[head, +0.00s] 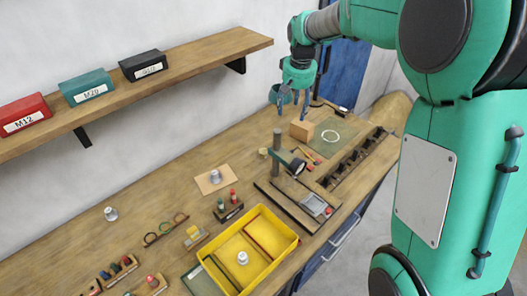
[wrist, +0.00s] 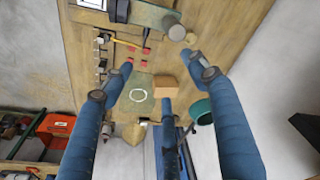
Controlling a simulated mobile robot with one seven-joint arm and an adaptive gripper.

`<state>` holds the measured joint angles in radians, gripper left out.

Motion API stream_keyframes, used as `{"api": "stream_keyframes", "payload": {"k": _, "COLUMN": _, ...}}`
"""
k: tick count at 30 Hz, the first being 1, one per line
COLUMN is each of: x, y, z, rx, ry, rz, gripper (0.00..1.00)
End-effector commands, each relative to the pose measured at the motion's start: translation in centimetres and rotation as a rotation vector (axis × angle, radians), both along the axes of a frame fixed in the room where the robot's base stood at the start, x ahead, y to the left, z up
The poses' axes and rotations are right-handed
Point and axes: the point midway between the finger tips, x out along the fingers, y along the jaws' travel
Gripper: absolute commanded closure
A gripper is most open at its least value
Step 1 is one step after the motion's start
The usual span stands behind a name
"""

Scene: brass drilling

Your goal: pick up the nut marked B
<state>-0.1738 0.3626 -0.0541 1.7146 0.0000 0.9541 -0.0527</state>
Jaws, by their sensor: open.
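Several small silvery pieces that look like nuts show in the head view. One (head: 111,214) is on the bare bench at the left, one (head: 215,177) is on a light square pad, and one (head: 242,258) is in the yellow tray (head: 284,255). Their markings are too small to read, so I cannot tell which is B. My gripper (head: 292,110) is open and empty above the far end of the bench, well away from all of them. In the wrist view its blue fingers (wrist: 162,76) are spread, with no nut visible between them.
Below my gripper are a wooden block (head: 302,130) and a green mat (head: 325,147) with a white ring. A slotted rack (head: 352,160) lies along the front edge. A shelf (head: 205,57) with labelled boxes overhangs the back.

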Motion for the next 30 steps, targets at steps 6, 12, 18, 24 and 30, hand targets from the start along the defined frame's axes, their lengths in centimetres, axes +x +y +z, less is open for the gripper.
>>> {"api": "stream_keyframes", "payload": {"k": 6, "x": 4.1, "y": 2.3, "z": -3.7, "rx": -0.008, "ry": 0.038, "rz": 0.026, "gripper": 0.41}}
{"api": "stream_keyframes", "payload": {"k": 12, "x": 7.3, "y": 4.4, "z": -7.6, "rx": -0.015, "ry": 0.071, "rz": 0.049, "gripper": 0.41}}
{"api": "stream_keyframes", "payload": {"k": 18, "x": 10.0, "y": 6.6, "z": -12.0, "rx": -0.023, "ry": 0.103, "rz": 0.072, "gripper": 0.41}}
{"api": "stream_keyframes", "payload": {"k": 24, "x": 12.1, "y": 8.5, "z": -16.6, "rx": -0.03, "ry": 0.134, "rz": 0.094, "gripper": 0.41}}
{"api": "stream_keyframes", "payload": {"k": 30, "x": 13.3, "y": 9.9, "z": -19.8, "rx": -0.036, "ry": 0.154, "rz": 0.109, "gripper": 0.41}}
